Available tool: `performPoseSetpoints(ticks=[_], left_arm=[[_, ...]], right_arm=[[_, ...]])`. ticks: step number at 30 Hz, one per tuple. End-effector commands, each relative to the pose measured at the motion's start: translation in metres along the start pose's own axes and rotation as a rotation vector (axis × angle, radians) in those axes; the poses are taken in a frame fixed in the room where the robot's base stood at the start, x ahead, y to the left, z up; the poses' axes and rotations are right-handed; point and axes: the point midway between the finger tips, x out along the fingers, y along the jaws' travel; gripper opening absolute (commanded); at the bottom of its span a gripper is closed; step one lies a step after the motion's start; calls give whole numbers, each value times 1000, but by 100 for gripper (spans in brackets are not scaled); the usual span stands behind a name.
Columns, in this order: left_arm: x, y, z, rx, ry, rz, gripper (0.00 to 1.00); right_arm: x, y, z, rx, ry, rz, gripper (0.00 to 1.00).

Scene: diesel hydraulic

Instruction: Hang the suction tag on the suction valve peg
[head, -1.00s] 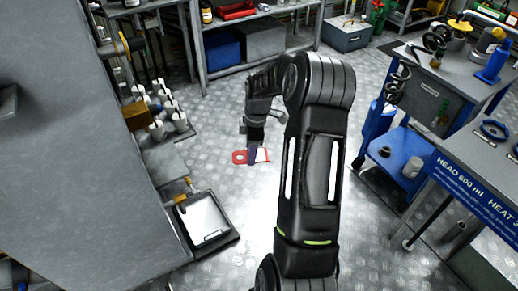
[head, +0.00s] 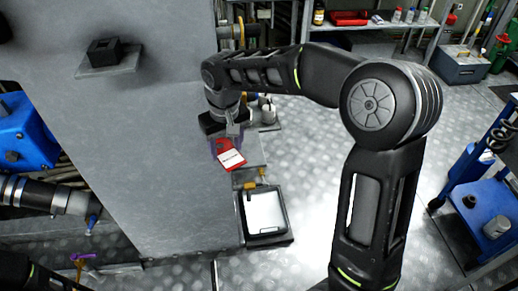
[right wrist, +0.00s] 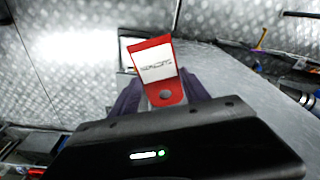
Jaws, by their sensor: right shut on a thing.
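My right gripper (head: 228,143) is shut on a red tag with a white label (head: 231,158), held in the air beside the right edge of the large grey block. In the right wrist view the tag (right wrist: 154,62) sits between the purple fingers, its red holed end toward the gripper. The lettering on its label is too blurred to read surely. A yellow-handled fitting (head: 250,184) is below the tag, above a white-topped tray. I cannot tell which part is the suction valve peg. My left gripper is out of view; only a dark arm link shows at lower left.
The grey block (head: 140,130) fills the left, with a small black box (head: 103,50) on top. Blue machinery (head: 22,130) stands at far left. The white-topped tray (head: 264,212) is below the gripper. Patterned floor (head: 310,160) is open to the right.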

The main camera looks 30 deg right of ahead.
Motion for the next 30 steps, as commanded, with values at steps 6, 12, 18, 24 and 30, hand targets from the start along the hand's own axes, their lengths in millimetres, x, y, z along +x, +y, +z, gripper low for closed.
performPoseSetpoints(ticks=[6, 12, 18, 24, 30], left_arm=[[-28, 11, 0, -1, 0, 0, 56], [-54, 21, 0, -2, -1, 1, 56], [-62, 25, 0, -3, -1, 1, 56], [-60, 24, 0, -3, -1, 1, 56], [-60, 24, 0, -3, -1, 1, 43]], right_arm=[[-35, -13, -9, 35, 0, 4, 16], [-62, -13, -12, 35, 0, 4, 16], [-71, -12, -13, 35, -1, 3, 16], [-69, -12, -13, 34, 0, 3, 16], [-69, -12, -13, 34, 0, 3, 16]])
